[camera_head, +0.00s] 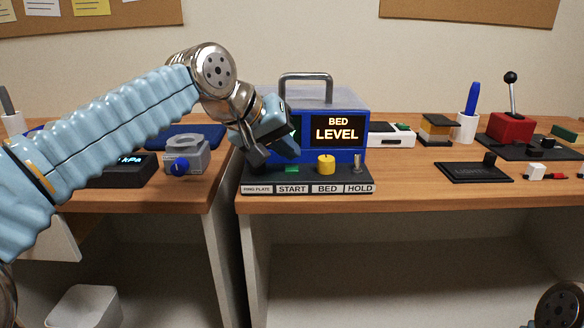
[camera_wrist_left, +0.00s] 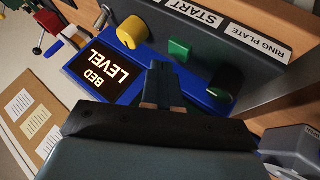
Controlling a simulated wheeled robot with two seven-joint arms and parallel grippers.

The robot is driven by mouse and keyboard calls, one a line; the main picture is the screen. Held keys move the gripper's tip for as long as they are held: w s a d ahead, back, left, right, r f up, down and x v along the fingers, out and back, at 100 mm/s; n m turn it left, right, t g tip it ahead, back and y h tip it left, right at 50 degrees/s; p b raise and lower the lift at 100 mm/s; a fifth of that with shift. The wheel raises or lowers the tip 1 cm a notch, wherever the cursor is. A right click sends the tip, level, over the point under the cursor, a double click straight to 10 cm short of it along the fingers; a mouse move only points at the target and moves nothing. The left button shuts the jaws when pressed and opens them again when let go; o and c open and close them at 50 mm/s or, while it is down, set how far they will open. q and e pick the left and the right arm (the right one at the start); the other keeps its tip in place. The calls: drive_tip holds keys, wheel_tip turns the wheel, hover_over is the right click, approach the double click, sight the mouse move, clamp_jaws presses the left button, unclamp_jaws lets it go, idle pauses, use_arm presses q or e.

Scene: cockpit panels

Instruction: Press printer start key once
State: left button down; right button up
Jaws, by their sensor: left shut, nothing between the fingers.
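The printer is a blue box (camera_head: 350,154) with a metal top handle and a lit screen (camera_head: 337,129) reading "BED LEVEL". On its dark front ledge, the green start key (camera_head: 292,169) sits above the "START" label and is partly covered by my left gripper in the head view. The key shows clearly in the left wrist view (camera_wrist_left: 179,50). My left gripper (camera_head: 290,154) is shut and empty, close above the key. In the left wrist view, its fingertips (camera_wrist_left: 162,68) appear just beside the key; I cannot tell whether they touch.
A yellow knob (camera_head: 326,165) and a metal toggle (camera_head: 357,162) stand right of the key. A dark knob (camera_wrist_left: 222,83) stands at the "RING PLATE" end. A grey device with a blue knob (camera_head: 178,167) is on the left desk, across a gap.

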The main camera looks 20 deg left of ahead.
sight(287, 169)
use_arm(q)
drive_tip(key=shift+f, duration=0.1)
idle(0.7)
drive_tip(key=shift+f+b, duration=0.3)
drive_tip(key=shift+f+b, duration=0.3)
drive_tip(key=shift+f, duration=0.15)
idle(0.6)
drive_tip(key=shift+r, duration=0.15)
drive_tip(key=shift+r+p, duration=0.75)
drive_tip(key=shift+p, duration=0.15)
wheel_tip(287, 169, up, 5)
drive_tip(key=p, duration=0.5)
